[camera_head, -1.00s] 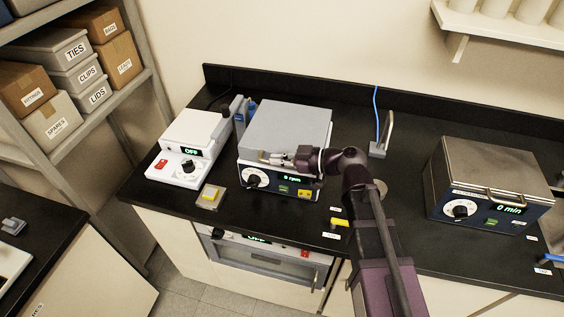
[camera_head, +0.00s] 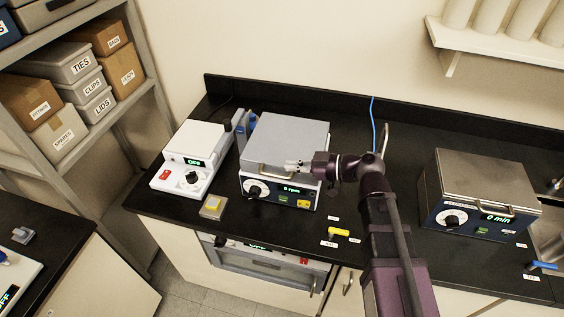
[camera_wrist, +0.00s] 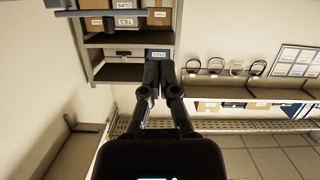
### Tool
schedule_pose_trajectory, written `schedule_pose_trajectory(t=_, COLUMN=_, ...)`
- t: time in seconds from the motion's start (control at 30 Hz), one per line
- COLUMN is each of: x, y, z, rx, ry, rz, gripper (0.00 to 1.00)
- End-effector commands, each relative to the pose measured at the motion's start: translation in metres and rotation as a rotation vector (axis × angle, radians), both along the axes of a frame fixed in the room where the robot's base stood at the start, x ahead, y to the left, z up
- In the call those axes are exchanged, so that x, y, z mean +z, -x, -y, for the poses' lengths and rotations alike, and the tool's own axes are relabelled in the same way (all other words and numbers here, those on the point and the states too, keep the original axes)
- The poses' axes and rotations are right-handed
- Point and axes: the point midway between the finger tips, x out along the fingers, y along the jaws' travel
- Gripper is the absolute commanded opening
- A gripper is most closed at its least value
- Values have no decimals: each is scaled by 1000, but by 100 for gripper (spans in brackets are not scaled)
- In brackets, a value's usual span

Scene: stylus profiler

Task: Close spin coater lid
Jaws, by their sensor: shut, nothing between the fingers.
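The spin coater (camera_head: 277,190) is a box on the black bench, with a dial, a green display reading 0 rpm and a yellow label on its front. Its grey lid (camera_head: 288,140) lies flat over the top, with a pale handle along the front edge. My gripper (camera_head: 291,166) is at the lid's front right, close to the handle; whether it touches the lid I cannot tell. In the wrist view my gripper (camera_wrist: 159,75) has its fingers together with nothing between them. The spin coater does not show in the wrist view.
A white device (camera_head: 190,160) reading OFF stands left of the spin coater. A steel-lidded unit (camera_head: 483,190) reading 0 min stands at the right. A small yellow-topped block (camera_head: 213,207) and a yellow-handled item (camera_head: 338,232) lie near the front edge. A blue cable and metal tap are behind my arm.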

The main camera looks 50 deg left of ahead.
Motion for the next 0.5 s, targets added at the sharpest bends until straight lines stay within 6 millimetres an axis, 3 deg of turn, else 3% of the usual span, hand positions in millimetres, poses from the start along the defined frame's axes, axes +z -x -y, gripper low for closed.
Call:
schedule_pose_trajectory(t=0.2, x=9, y=-17, z=26, rx=-2, ry=0, rz=0, gripper=0)
schedule_pose_trajectory(t=0.5, x=13, y=-30, z=44, rx=-2, ry=0, rz=0, gripper=0)
